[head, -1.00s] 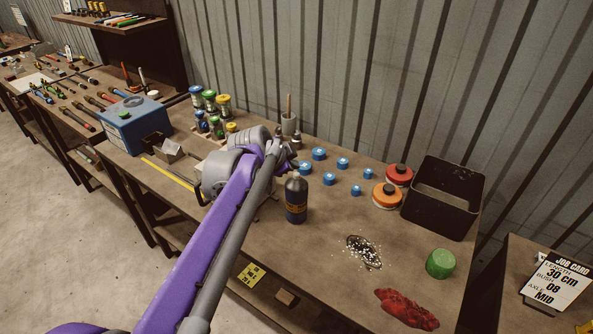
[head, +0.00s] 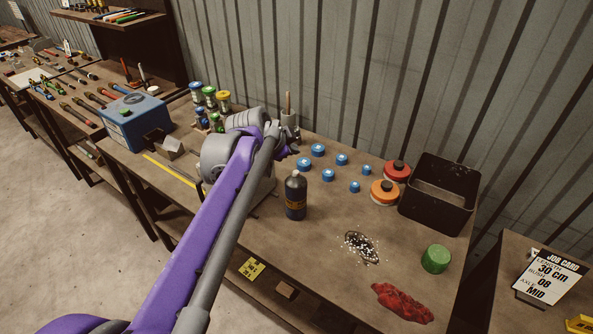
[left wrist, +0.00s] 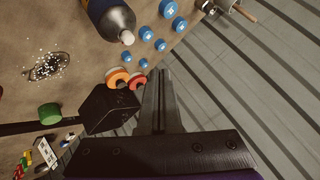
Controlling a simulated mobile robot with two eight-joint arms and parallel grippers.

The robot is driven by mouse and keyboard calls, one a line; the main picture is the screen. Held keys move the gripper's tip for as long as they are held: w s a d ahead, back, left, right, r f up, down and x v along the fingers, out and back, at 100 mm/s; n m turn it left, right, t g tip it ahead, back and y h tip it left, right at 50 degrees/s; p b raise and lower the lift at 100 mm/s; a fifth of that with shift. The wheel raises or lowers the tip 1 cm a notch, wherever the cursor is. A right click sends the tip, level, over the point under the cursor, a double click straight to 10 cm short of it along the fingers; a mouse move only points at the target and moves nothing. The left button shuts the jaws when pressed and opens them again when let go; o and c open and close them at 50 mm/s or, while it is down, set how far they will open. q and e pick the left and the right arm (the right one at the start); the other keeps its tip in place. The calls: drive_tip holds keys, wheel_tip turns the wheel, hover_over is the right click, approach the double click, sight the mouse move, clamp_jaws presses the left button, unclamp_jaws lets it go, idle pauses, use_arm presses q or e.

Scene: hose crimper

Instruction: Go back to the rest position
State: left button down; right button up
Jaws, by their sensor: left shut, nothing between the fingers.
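My left arm reaches in from the lower left of the head view, over the wooden workbench (head: 330,270). My left gripper (head: 290,150) is small and partly hidden there, behind the arm's grey wrist, near a cup with a brush (head: 290,120). In the left wrist view my left gripper (left wrist: 161,75) shows its fingers together with nothing between them, over the bench's back edge and the wall. A dark bottle (head: 296,197) stands upright just in front of the arm; it also shows in the left wrist view (left wrist: 112,18). My right gripper is not in view.
Blue caps (head: 318,150), orange and red round containers (head: 385,192) and a black bin (head: 412,215) are toward the right. A green cylinder (head: 435,259), white grains (head: 361,247) and a red cloth (head: 402,302) lie in front. A blue machine (head: 136,122) stands left.

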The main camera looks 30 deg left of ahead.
use_arm(q)
drive_tip(key=shift+w, duration=0.1)
drive_tip(key=s+d+f+n+g, duration=0.1)
drive_tip(key=s+d+f+n, duration=0.2)
drive_tip(key=s+d+f, duration=0.2)
drive_tip(key=s+d+f+n+g, duration=0.1)
drive_tip(key=s+d+f+n, duration=0.2)
drive_tip(key=s, duration=0.8)
drive_tip(key=s+d+f+n+g, duration=0.1)
drive_tip(key=s+d+f+n, duration=0.1)
drive_tip(key=s+d+f, duration=0.5)
drive_tip(key=shift+s+d+f+n, duration=0.15)
drive_tip(key=shift+s+f+n, duration=0.25)
drive_tip(key=shift+s+f, duration=0.1)
